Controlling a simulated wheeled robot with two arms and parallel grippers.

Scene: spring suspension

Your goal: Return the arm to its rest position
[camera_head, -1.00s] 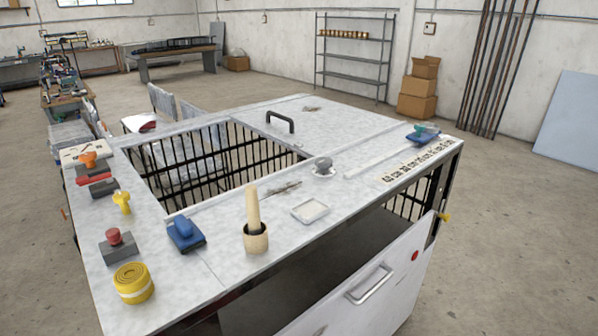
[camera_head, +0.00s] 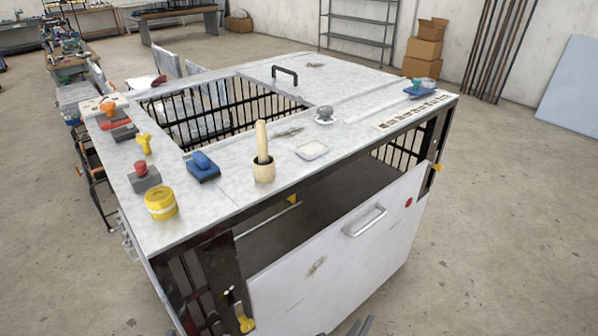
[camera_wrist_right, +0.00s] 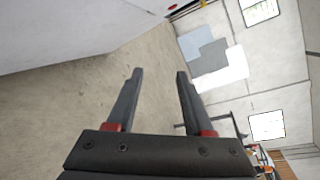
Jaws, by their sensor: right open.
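My right gripper (camera_wrist_right: 158,74) shows in the right wrist view with its two dark fingers apart and nothing between them. In the head view only the grey tips of this gripper (camera_head: 362,326) show at the bottom edge, in front of the white panel with the handle. It is clear of the things on the bench top. The rest of my right arm is hidden below the frame. My left gripper is not in view.
The bench (camera_head: 240,205) carries a yellow roll (camera_head: 161,203), a blue-handled block (camera_head: 203,167), a mortar with pestle (camera_head: 263,168) and a white dish (camera_head: 312,150). The tilted white panel (camera_head: 330,265) juts out in front. Bare floor (camera_head: 500,220) lies to the right.

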